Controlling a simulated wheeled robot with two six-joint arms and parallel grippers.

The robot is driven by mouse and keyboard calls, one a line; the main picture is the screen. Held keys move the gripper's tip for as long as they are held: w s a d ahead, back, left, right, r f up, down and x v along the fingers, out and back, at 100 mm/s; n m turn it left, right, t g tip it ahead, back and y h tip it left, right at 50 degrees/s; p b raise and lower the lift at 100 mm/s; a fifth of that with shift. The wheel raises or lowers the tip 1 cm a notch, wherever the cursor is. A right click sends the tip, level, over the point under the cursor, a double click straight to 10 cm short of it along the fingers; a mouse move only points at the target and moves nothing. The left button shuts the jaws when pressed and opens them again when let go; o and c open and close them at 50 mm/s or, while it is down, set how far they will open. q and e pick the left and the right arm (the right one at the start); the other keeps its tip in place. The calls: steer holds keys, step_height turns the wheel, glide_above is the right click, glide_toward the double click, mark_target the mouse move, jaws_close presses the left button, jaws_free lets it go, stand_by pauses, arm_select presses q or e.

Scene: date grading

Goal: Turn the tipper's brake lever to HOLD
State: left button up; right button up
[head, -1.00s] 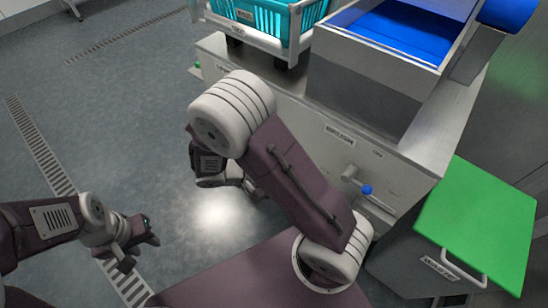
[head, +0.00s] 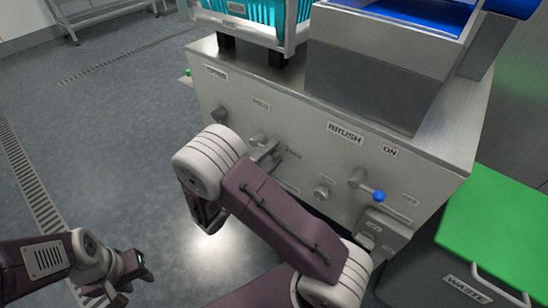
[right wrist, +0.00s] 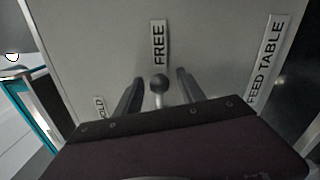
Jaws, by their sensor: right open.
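The tipper's brake lever has a dark round knob (right wrist: 158,85) on a pale stem. In the right wrist view it points up toward the FREE label (right wrist: 159,43). The HOLD label (right wrist: 99,107) is at the left there, partly covered by my gripper. My right gripper (right wrist: 158,92) is open, with one finger on each side of the knob and gaps visible between. In the head view the right gripper (head: 268,154) is at the machine's front panel, partly behind my forearm. My left gripper (head: 130,278) hangs over the floor at lower left, its opening unclear.
The TIPPER label (head: 216,73) is at the panel's upper left. The FEED TABLE label (right wrist: 269,62) is right in the wrist view. A blue-knobbed brush lever (head: 379,196) and a green-lidded waste bin (head: 496,225) stand to the right. A teal crate (head: 265,22) is above.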

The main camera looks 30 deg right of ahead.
steer(key=shift+w+d, duration=0.1)
steer(key=shift+d, duration=0.2)
jaws_close()
stand_by(1.2)
